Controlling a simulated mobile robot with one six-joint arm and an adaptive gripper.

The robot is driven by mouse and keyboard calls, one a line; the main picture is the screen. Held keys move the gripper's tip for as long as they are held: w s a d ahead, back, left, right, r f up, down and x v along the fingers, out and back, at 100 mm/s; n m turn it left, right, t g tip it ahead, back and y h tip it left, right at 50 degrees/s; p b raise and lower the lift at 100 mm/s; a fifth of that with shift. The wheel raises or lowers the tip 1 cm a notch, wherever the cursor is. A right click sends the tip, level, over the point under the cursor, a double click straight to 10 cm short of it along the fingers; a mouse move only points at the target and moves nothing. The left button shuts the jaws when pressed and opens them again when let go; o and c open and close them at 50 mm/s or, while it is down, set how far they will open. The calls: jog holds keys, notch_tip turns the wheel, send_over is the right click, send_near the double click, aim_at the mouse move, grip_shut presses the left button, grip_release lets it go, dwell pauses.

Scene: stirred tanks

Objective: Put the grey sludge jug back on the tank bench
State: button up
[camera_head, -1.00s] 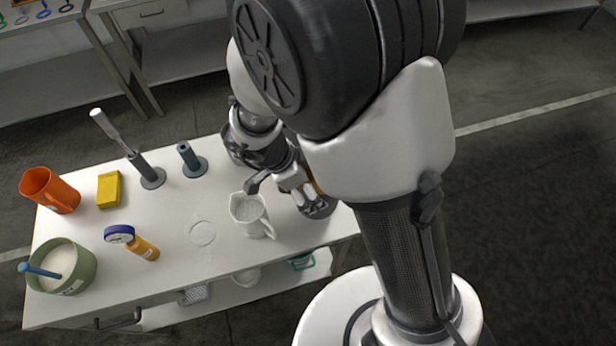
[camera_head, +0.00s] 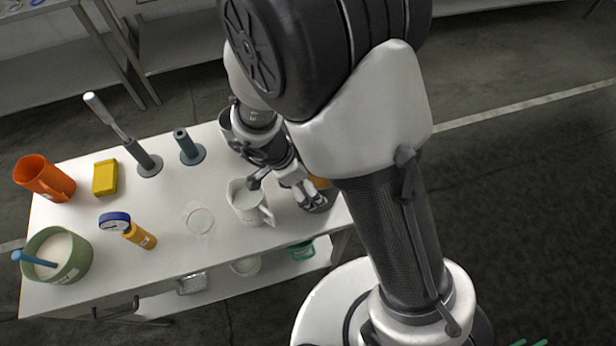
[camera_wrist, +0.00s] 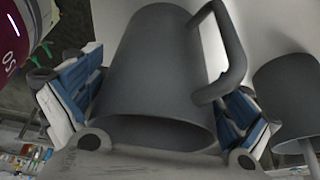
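The grey jug (camera_wrist: 158,70) fills the middle of the wrist view, its handle at upper right and its open rim toward the camera. My gripper (camera_wrist: 165,88) has its blue-padded fingers on both sides of the jug, seemingly touching its wall. In the head view my gripper (camera_head: 287,193) is over the right end of the white tank bench (camera_head: 175,222), partly hidden by my arm. The grey jug is hard to make out there. I cannot tell whether it touches the bench top.
A white jug (camera_head: 246,202) stands just left of my gripper. Farther left are a blue-headed gauge (camera_head: 115,222), grey posts (camera_head: 186,146), a yellow block (camera_head: 105,178), an orange jug (camera_head: 44,178) and a green pot (camera_head: 75,262). A grey cylinder (camera_wrist: 285,95) is beside the held jug.

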dwell(0.3)
jog(key=p+v, duration=0.6)
jog(key=v, duration=0.6)
jog(key=w+r+n+t+y, duration=0.25)
jog(key=w+r+t, duration=0.35)
jog(key=w+r, duration=0.45)
notch_tip(320, 180, up, 13)
jog(key=w+n+t+y, duration=0.1)
jog(key=n+t+y, duration=0.2)
jog(key=n+y, duration=0.25)
jog(key=s+d+r+n+g+y, duration=0.15)
jog(key=s+d+n, duration=0.3)
jog(key=s, duration=0.55)
jog(key=s+d+f+n+g+h, duration=0.2)
jog(key=s+d+f+g+h, duration=0.2)
jog(key=s+d, duration=0.8)
jog(key=shift+s+d+f+h, duration=0.35)
jog(key=shift+s+d+h, duration=0.05)
jog(key=shift+s+h, duration=0.25)
